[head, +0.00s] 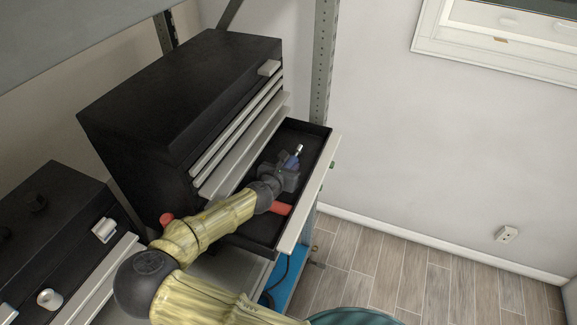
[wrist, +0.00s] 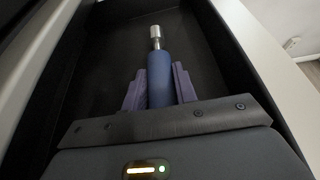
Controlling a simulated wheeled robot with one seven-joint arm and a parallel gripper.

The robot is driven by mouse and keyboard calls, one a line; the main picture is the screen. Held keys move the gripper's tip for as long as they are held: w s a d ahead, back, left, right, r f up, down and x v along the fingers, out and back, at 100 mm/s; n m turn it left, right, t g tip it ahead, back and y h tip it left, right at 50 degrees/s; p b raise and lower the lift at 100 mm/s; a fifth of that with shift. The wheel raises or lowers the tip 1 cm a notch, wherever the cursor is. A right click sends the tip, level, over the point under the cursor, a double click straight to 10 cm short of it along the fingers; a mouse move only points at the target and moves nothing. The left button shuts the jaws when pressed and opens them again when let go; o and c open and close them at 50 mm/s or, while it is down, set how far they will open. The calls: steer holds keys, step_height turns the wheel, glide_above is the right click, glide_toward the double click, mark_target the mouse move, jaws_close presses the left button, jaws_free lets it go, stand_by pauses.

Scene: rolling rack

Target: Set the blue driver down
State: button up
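The blue driver (wrist: 159,72), with a blue handle and a silver metal tip, lies between the two fingers of my gripper (wrist: 160,88). Both fingers meet the sides of its handle, and the rear of the handle is hidden by the gripper body. In the head view the driver (head: 294,159) sticks out past my gripper (head: 287,172), inside the open drawer (head: 314,196) of the black tool chest (head: 190,85). The dark drawer floor is below it; I cannot tell whether the driver touches the floor.
A red object (head: 281,208) is in the drawer beside my gripper. The drawer's walls stand close around it. A second black case (head: 50,215) is at the left. A grey rack post (head: 324,60) rises behind the drawer. Open wooden floor (head: 400,265) lies to the right.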

steer(key=o, duration=0.4)
steer(key=shift+c, duration=0.2)
steer(key=shift+r, duration=0.1)
steer(key=shift+s+a+r, duration=0.1)
steer(key=shift+s+a, duration=0.15)
steer(key=shift+s, duration=0.15)
steer(key=b+v, duration=0.4)
steer(key=v, duration=0.7)
steer(key=shift+r, duration=0.15)
